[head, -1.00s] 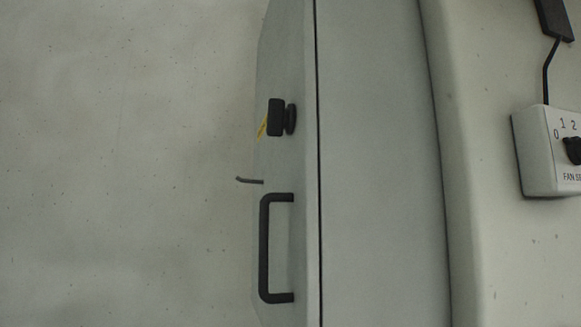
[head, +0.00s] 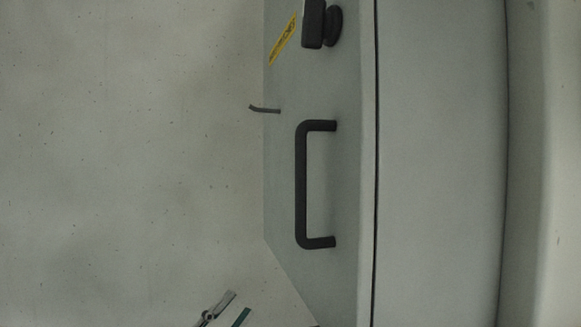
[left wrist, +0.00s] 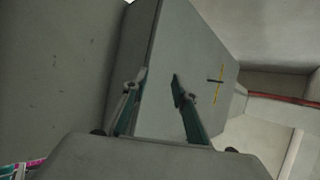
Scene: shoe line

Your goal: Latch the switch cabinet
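The grey switch cabinet (head: 438,160) stands right of centre in the head view, with a thin dark seam down its near edge. Its left face carries a black latch knob (head: 313,28), cut off by the top edge, and a black pull handle (head: 317,185) below. Whether the latch is engaged I cannot tell. My left gripper (head: 238,303) shows only its fingertips at the bottom, below and left of the handle, apart from it. In the left wrist view its fingers (left wrist: 160,74) are apart and empty, with the cabinet (left wrist: 190,45) beyond. My right gripper is not in view.
A yellow label (head: 283,42) sits beside the knob. A small bent grey rod (head: 265,109) sticks out left of the face, above the handle. A plain speckled pale wall (head: 120,150) fills the left, with clear room before it.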

